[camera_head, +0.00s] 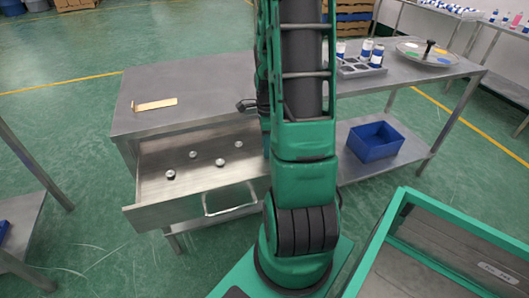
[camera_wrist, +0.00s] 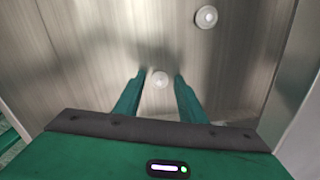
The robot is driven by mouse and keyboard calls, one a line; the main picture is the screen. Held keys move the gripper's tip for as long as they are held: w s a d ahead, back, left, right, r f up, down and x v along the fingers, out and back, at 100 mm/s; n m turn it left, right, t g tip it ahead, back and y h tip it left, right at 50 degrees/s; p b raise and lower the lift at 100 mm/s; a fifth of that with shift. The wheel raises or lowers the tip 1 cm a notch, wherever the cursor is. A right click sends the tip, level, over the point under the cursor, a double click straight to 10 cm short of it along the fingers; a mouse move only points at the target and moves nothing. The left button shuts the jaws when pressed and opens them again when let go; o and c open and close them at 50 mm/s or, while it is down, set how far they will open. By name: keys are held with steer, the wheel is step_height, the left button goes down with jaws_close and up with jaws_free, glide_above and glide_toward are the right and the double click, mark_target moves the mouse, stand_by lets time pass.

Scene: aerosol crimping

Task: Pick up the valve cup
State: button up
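Several small silvery valve cups lie apart in the open metal drawer (camera_head: 150,190). In the head view one valve cup (camera_head: 170,174) is near the drawer's left, one valve cup (camera_head: 220,162) is in the middle, and others lie farther back. I cannot tell how far above the drawer floor the fingertips are. Another valve cup (camera_wrist: 206,17) lies farther up to the right. In the head view my arm hides my gripper.
The drawer has a front handle (camera_head: 230,204) and raised walls. A brass-coloured strip (camera_head: 155,104) lies on the bench top (camera_head: 200,85). A blue bin (camera_head: 374,141) stands on the lower shelf. Bottles in a rack (camera_head: 362,69) and a round plate (camera_head: 424,58) are at the right.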

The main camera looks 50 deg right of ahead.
steer(key=shift+f, duration=0.1)
jaws_close()
